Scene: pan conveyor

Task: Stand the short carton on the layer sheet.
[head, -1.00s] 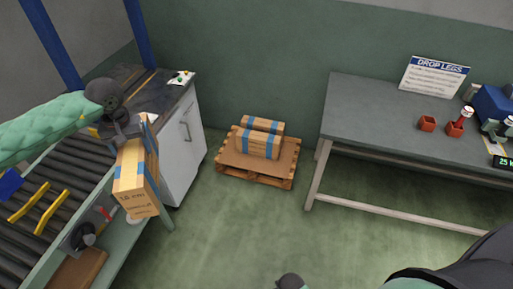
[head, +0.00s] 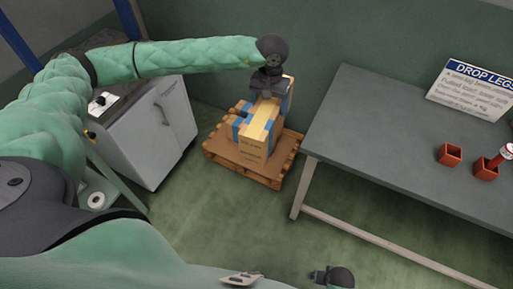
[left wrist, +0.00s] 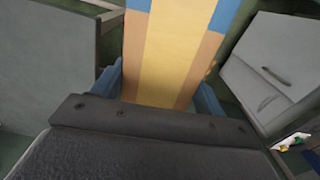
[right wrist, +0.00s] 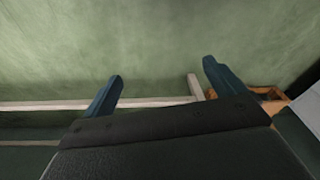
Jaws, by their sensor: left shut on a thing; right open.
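My left gripper (head: 266,92) is shut on a brown carton with a yellow tape band (head: 252,148), gripped near its top. The carton is upright over the pallet; I cannot tell whether its base touches the brown layer sheet (head: 286,150). In the left wrist view the carton's yellow-banded top (left wrist: 172,55) lies between the blue fingers. Blue-taped cartons (head: 240,110) on the sheet are partly hidden behind the held carton and my gripper. My right gripper (right wrist: 162,75) is open and empty, facing the green floor.
The wooden pallet (head: 238,173) lies on the floor under the sheet. A white cabinet (head: 150,135) stands to its left and a grey table (head: 390,150) to its right.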

